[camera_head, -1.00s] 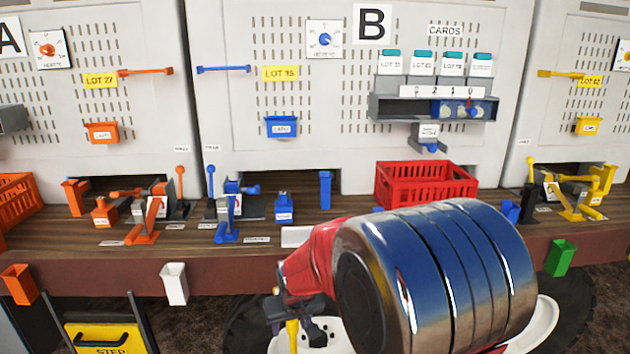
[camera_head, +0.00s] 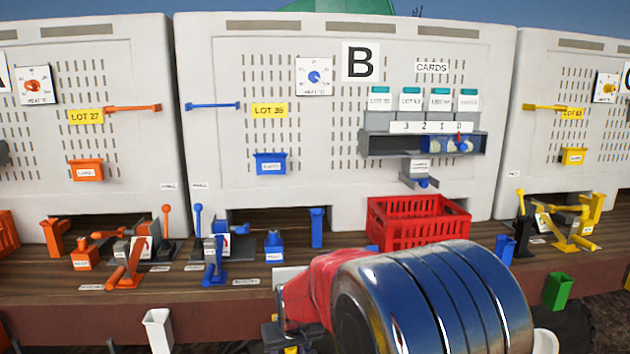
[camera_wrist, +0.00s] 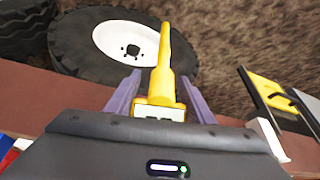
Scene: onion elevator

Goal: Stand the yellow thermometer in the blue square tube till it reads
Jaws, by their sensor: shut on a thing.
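The yellow thermometer (camera_wrist: 166,62) is held in my gripper (camera_wrist: 160,88), between its two purple-grey fingers. Its thick end with a small display is near the palm, and its thin rod points away over the ground. In the head view only a bit of yellow (camera_head: 291,349) shows under my gripper (camera_head: 283,334), at the bottom edge. An upright blue square tube (camera_head: 317,228) stands on the bench left of the red crate. Another blue tube-like piece (camera_head: 504,250) stands at the bench front on the right. My gripper is apart from both. The thermometer's reading is not legible.
The red crate (camera_head: 418,228) stands on the bench (camera_head: 190,318) below panel B. Blue clamp gear (camera_head: 215,255) and a small blue box (camera_head: 274,246) stand left of the tube. White (camera_head: 157,331) and green (camera_head: 558,290) holders hang at the front edge. A wheel (camera_wrist: 125,45) is below.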

